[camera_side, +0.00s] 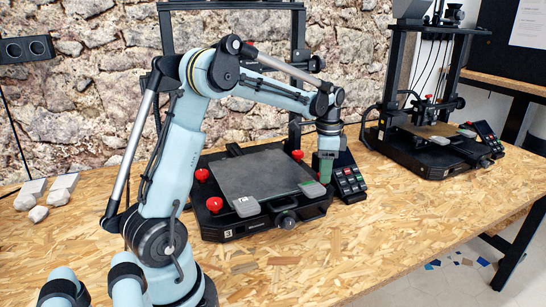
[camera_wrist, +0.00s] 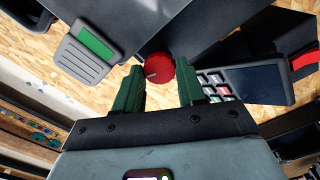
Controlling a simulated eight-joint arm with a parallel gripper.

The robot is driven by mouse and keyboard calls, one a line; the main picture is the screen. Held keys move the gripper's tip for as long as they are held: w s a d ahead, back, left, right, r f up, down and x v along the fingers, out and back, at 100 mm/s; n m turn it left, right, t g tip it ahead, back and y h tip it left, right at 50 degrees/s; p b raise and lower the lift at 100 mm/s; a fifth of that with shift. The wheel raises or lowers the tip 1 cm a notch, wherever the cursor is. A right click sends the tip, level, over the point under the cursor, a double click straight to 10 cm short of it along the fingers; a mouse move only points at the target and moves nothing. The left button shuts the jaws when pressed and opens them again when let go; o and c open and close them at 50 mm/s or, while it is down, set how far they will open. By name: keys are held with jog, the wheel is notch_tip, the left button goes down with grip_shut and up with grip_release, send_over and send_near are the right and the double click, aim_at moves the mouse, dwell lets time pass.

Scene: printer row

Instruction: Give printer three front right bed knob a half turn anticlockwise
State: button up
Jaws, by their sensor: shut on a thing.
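Printer three (camera_side: 262,228), marked with a 3, stands on the wooden bench with a dark grey bed plate (camera_side: 262,172). Red bed knobs show at its front left (camera_side: 214,204), back left (camera_side: 202,175) and back right (camera_side: 297,155). The front right knob (camera_wrist: 158,66) is red and round with a pale pointer mark, seen in the wrist view between my green fingers. In the side view my gripper (camera_side: 325,172) hides it. My gripper, also in the wrist view (camera_wrist: 162,76), points down and is shut on this knob.
A control panel with several keys (camera_side: 349,181) stands close to the right of my gripper. A grey tab with a green patch (camera_wrist: 92,52) is on the other side. A second printer (camera_side: 436,142) stands at the right. The front bench is clear.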

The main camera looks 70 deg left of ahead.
jog(key=shift+n, duration=2.3)
jog(key=o, duration=0.8)
jog(key=shift+r, duration=0.15)
notch_tip(320, 180, up, 12)
jog(key=shift+f, duration=0.1)
jog(key=s+d+f+t, duration=0.2)
jog(key=s+d, duration=0.2)
jog(key=d, duration=0.1)
jog(key=s+d+f+n+t, duration=0.1)
jog(key=s+d+f+t, duration=0.1)
jog(key=s+d, duration=0.3)
jog(key=s+d+f+t, duration=0.3)
jog(key=s+d+f, duration=0.1)
jog(key=d, duration=0.3)
jog(key=shift+s+d+f+n, duration=0.15)
jog(key=shift+s+f+n, duration=0.1)
jog(key=shift+n, duration=0.05)
